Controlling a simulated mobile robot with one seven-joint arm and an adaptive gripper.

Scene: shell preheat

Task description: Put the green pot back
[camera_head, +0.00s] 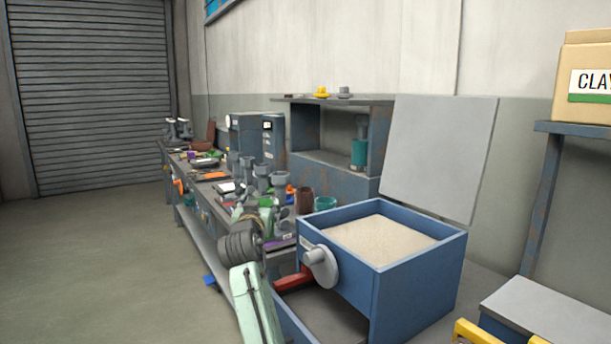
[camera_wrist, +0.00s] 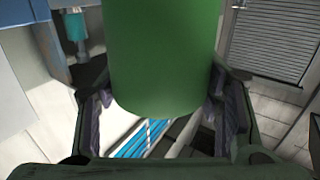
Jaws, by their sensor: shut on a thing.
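The green pot (camera_wrist: 165,55) fills the top middle of the wrist view as a smooth, plain green cylinder. My gripper (camera_wrist: 160,108) is shut on it, with one dark finger at each side of the pot. The pot's upper part is cut off by the frame. In the head view my arm reaches forward over the workbench (camera_head: 192,222); I cannot clearly make out the held pot or the fingers there among the crowded items.
A blue sand-filled box (camera_head: 418,285) with a raised grey lid (camera_head: 437,155) stands right of my arm. A brown pot (camera_head: 305,200) and a teal pot (camera_head: 326,203) stand behind it. A shelf unit (camera_head: 333,172) holds a teal-and-grey item (camera_head: 359,150). Floor is clear at left.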

